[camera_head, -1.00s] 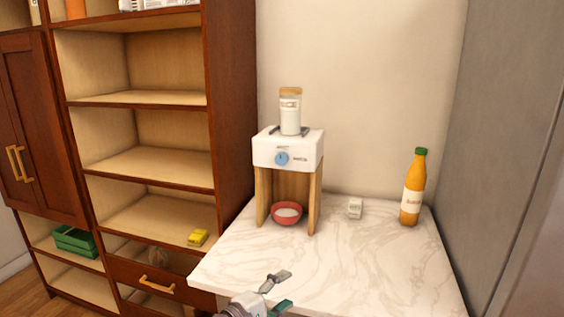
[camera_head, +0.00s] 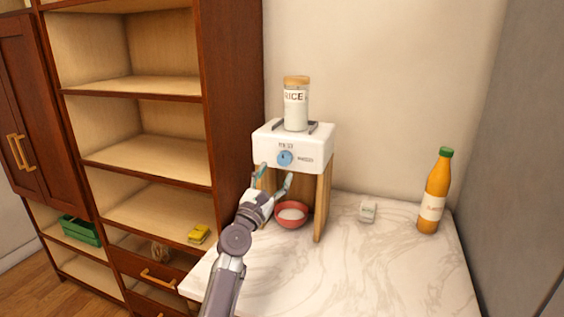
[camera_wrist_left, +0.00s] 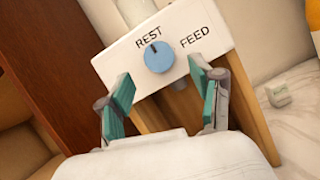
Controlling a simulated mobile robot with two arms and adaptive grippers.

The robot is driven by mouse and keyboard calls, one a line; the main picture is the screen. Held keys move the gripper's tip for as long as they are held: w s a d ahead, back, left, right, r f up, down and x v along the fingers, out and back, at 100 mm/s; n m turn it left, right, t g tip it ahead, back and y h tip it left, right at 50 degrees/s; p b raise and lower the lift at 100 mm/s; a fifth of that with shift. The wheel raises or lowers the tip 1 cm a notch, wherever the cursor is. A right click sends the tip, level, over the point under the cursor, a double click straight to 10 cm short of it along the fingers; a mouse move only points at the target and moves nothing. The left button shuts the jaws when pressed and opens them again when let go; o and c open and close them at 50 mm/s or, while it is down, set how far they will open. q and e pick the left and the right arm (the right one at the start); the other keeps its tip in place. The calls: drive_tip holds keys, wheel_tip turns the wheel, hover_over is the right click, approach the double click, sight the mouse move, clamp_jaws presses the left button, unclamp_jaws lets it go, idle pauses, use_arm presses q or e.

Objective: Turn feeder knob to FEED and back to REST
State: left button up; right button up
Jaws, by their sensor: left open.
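The white feeder (camera_head: 310,148) stands on wooden legs on the marble counter, with a jar labelled RICE (camera_head: 296,105) on top. Its round blue knob (camera_head: 285,158) is on the front face. In the left wrist view the knob (camera_wrist_left: 159,57) has its dark mark pointing up at REST; FEED is printed to its right. My left gripper (camera_head: 272,178) is open and empty, just in front of and slightly below the knob. In the wrist view its teal fingers (camera_wrist_left: 160,98) are spread to either side below the knob, not touching it. My right gripper is not seen.
A red bowl with white contents (camera_head: 291,215) sits under the feeder. A small white box (camera_head: 367,212) and an orange bottle (camera_head: 435,192) stand to the right. A wooden shelf unit (camera_head: 230,90) rises at left. The front right counter is clear.

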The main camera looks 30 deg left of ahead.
sight(283, 162)
use_arm(q)
drive_tip(key=x, duration=0.3)
drive_tip(key=shift+w+r, duration=0.25)
drive_tip(key=shift+w, duration=0.05)
drive_tip(key=shift+w+a+r, duration=0.1)
drive_tip(key=shift+w, duration=0.3)
drive_tip(key=c, duration=1.1)
drive_tip(key=shift+c, duration=0.2)
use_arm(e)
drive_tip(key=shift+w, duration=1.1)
